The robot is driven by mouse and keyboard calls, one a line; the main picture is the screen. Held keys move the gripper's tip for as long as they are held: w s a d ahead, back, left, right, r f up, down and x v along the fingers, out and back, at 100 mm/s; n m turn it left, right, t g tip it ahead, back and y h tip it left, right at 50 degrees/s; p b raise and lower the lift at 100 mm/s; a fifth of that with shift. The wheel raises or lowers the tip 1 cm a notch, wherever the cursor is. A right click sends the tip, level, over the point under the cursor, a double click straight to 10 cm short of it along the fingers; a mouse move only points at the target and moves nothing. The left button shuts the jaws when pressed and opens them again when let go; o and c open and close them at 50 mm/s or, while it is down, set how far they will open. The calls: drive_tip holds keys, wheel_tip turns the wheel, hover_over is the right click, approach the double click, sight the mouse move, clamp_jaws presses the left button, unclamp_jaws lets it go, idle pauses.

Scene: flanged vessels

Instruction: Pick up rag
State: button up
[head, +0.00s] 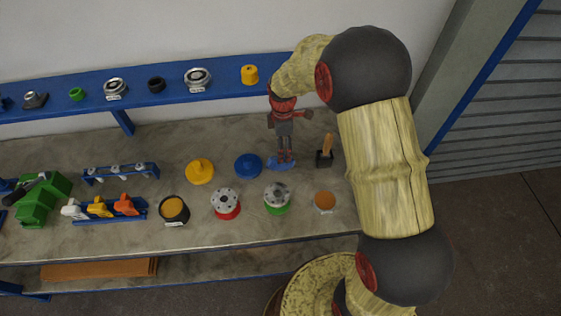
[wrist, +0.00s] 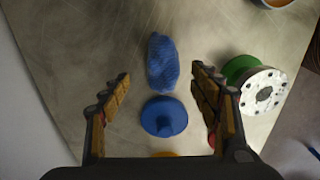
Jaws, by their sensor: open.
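The blue rag (head: 274,164) lies crumpled on the workbench, just below my gripper (head: 284,150) in the head view, partly hidden by it. In the wrist view the rag (wrist: 162,64) is a textured blue bundle on the bench surface, ahead of and centred between the fingers. My gripper (wrist: 160,76) is open and empty, with one finger to each side of the rag's line. The fingers do not appear to touch the rag; the height left between them is hard to tell.
A smooth blue cover (wrist: 163,117) lies close to the rag. A green-and-grey flanged vessel (wrist: 258,84) stands by the right finger. A brush (head: 325,152) stands right of my gripper. A blue shelf (head: 180,80) runs behind; a yellow cover (head: 200,171) sits further left.

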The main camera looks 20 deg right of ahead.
drive_tip(key=f, duration=0.4)
drive_tip(key=f+b, duration=0.1)
drive_tip(key=f, duration=0.1)
drive_tip(key=shift+s+a, duration=0.2)
drive_tip(key=shift+a, duration=0.2)
drive_tip(key=shift+c, duration=1.1)
drive_tip(key=c, duration=1.1)
drive_tip(key=shift+o, duration=0.2)
